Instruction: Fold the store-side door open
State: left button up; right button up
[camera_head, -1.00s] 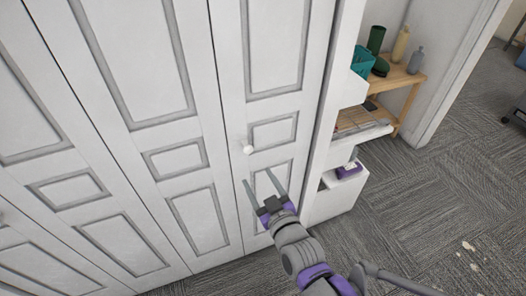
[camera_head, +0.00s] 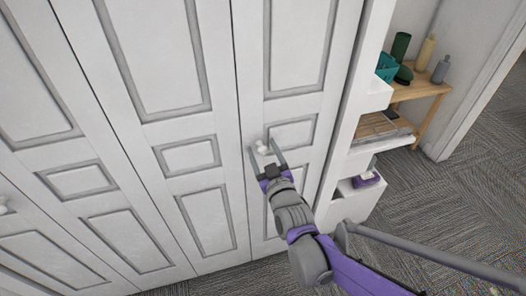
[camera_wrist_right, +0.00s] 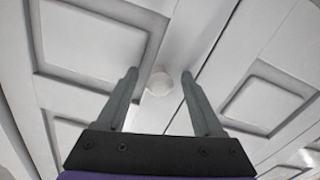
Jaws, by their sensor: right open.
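The white panelled folding door (camera_head: 292,60) stands closed, flush with the panels to its left. Its small round white knob (camera_head: 262,148) sits near the left edge of the rightmost panel. My right gripper (camera_head: 264,149) is open, with its two fingers reaching up to either side of the knob. My left gripper is not in view.
White shelves (camera_head: 352,205) stand just right of the door, with a wooden rack (camera_head: 424,88) holding bottles beyond. Grey carpet (camera_head: 440,215) lies open at the right.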

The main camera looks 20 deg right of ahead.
grip_shut()
dwell(0.4)
dwell(1.1)
